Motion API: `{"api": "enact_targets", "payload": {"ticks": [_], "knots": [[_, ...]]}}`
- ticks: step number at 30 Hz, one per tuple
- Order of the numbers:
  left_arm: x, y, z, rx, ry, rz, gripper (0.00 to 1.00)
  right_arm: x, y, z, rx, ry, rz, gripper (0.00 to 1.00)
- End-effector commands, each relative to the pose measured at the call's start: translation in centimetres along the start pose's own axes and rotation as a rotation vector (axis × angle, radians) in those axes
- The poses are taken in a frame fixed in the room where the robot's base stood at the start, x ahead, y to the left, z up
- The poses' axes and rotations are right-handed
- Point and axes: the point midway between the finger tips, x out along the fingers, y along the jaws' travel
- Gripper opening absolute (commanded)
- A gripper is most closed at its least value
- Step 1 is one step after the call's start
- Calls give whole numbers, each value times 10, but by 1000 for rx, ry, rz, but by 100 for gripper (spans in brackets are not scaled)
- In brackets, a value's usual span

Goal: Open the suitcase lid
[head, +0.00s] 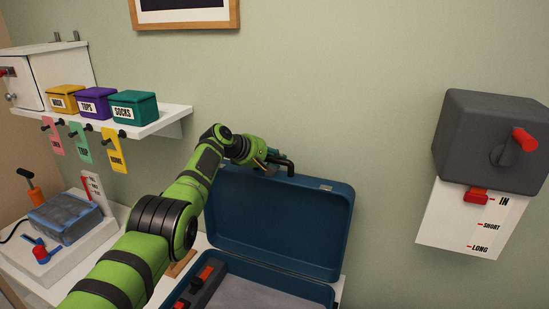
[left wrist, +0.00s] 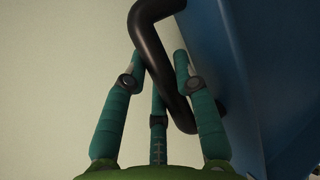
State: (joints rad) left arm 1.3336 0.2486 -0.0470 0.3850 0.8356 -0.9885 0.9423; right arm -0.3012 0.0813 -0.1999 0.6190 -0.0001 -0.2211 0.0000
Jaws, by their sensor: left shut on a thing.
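The blue suitcase lid (head: 280,228) stands raised, near upright, at the back of the suitcase base (head: 312,290), whose interior shows. My left gripper (head: 273,161) is at the lid's top edge. It is shut on the black suitcase handle (head: 290,167). In the left wrist view the teal fingers (left wrist: 159,72) are around the dark handle (left wrist: 150,40), with the blue lid (left wrist: 270,65) to the right. My right gripper is in neither view.
A white shelf (head: 165,121) with yellow, purple and teal boxes is at the left. A grey box with a red lever (head: 490,140) is on the wall at the right. A device with a grey pad (head: 65,219) stands left of the suitcase. The wall between lid and lever box is clear.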

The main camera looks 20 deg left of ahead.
Motion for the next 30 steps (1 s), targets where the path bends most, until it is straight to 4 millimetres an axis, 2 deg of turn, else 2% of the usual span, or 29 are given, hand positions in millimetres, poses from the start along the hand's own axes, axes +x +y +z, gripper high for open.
{"api": "enact_targets", "payload": {"ticks": [11, 12, 14, 30], "knots": [[2, -4, 0, 1, -1, -10, 0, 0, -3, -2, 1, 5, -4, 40], [2, -4, 0, 1, -1, -10, 32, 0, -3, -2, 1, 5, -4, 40], [2, -4, 0, 1, -1, -11, 54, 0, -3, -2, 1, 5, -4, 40], [-2, -2, -1, -1, 0, -6, 54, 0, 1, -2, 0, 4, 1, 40]]}}
